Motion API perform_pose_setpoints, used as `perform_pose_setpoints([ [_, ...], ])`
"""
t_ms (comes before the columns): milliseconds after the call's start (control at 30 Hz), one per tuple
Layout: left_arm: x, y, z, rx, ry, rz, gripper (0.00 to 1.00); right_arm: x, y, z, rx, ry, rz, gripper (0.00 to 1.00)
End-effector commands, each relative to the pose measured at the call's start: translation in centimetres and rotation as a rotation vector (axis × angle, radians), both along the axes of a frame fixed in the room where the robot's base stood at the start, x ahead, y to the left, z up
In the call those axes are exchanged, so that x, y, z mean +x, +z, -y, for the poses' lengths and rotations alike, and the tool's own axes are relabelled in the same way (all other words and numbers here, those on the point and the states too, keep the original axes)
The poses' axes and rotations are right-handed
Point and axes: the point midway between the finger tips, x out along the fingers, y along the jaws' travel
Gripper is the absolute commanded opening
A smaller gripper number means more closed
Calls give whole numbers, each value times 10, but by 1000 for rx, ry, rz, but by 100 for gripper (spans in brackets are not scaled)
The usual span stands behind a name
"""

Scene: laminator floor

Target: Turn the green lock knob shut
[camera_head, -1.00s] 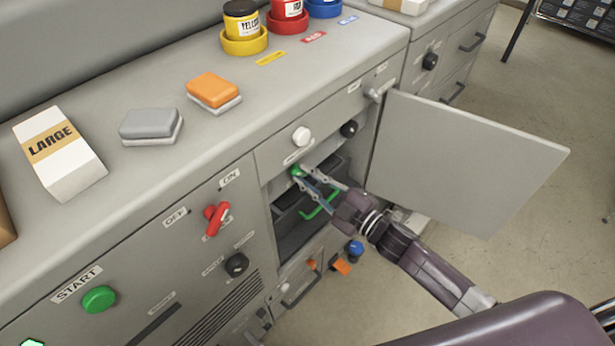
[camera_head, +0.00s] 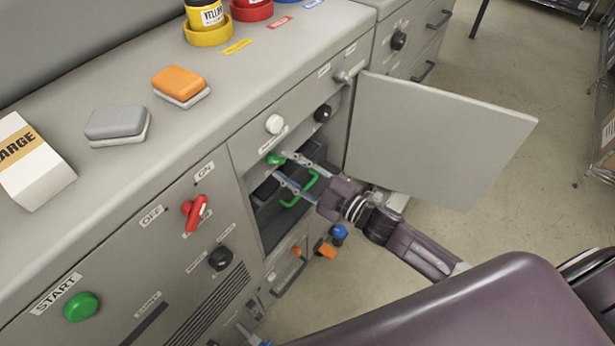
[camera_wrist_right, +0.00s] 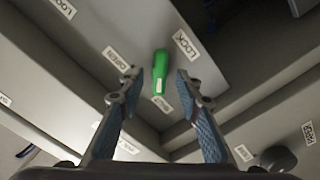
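The green lock knob (camera_head: 274,158) sits on the inner panel behind the open cabinet door. In the right wrist view the knob (camera_wrist_right: 160,68) is upright in the picture, between an OPEN label on its left and a LOCK label on its right. My right gripper (camera_head: 281,165) is at the knob. In the wrist view its two fingers (camera_wrist_right: 159,84) are spread on both sides of the knob's lower end, with a visible gap on each side. A small grey and blue piece at the head view's bottom edge may be my left gripper; its state is unclear.
The open door (camera_head: 435,140) stands to the right of my right arm. Below the knob is a green handle (camera_head: 300,190) in a dark recess. A white knob (camera_head: 274,124) and a black knob (camera_head: 322,113) are above it. A red switch (camera_head: 194,212) is to the left.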

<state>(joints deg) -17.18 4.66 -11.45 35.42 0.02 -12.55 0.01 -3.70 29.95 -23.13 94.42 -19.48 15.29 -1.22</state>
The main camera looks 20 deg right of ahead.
Motion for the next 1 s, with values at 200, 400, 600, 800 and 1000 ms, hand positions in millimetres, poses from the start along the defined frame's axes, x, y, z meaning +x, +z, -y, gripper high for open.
perform_pose_setpoints([
  [200,0,0,1,-1,0,1,78,-38,-1,24,-4,1,-4,32],
  [400,0,0,1,-1,0,1,78,-69,0,45,-2,1,-2,32],
  [600,1,0,2,-1,0,1,78,-85,0,56,-2,1,0,32],
  [800,1,0,2,-2,0,1,78,-88,1,58,-2,1,2,32],
  [1000,1,0,2,-2,0,1,78,-88,1,58,-3,1,2,32],
])
